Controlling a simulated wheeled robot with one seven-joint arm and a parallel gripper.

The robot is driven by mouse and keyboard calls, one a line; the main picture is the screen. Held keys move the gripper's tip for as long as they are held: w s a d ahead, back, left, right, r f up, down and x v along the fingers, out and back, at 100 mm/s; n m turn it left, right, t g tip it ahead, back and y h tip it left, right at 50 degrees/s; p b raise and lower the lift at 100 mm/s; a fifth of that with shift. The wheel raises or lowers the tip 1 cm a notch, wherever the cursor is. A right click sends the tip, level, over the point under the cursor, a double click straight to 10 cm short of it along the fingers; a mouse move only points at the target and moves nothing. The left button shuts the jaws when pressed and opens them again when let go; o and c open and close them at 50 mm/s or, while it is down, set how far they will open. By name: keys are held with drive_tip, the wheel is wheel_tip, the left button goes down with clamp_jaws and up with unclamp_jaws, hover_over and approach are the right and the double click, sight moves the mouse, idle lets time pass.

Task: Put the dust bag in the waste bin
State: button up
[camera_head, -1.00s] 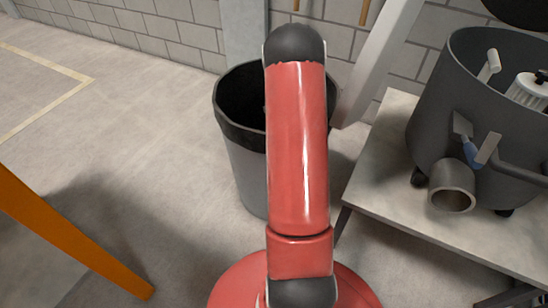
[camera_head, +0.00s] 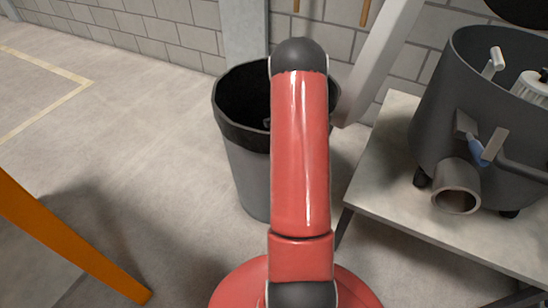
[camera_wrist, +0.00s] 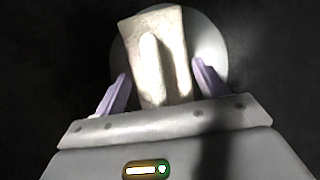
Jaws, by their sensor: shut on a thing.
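The dust bag (camera_wrist: 158,65) is a beige, flat-sided thing between the two purple fingers of my gripper (camera_wrist: 161,84) in the wrist view. My gripper is shut on it. A pale round shape shows behind the bag; I cannot tell what it is. The surroundings there are dark. In the head view, the waste bin (camera_head: 248,170) is grey with a black liner over its rim and stands on the floor behind my red arm. My arm covers the right part of its mouth. The gripper and bag are hidden or too small to make out there.
A grey vacuum drum (camera_head: 440,130) with a pipe stub stands on a low table (camera_head: 390,190) to the right of the bin. A block wall (camera_head: 150,30) and a slanted pale beam (camera_head: 380,65) stand behind. An orange bar (camera_head: 75,245) is at lower left. The left floor is clear.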

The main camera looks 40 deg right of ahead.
drive_tip(key=shift+f, duration=0.25)
drive_tip(key=o, duration=2)
drive_tip(key=shift+o, duration=0.2)
drive_tip(key=shift+r, duration=0.25)
drive_tip(key=p+v, duration=0.3)
drive_tip(key=v, duration=0.9)
drive_tip(key=shift+s+r+p, duration=0.1)
drive_tip(key=shift+r+p, duration=0.2)
drive_tip(key=shift+r, duration=0.05)
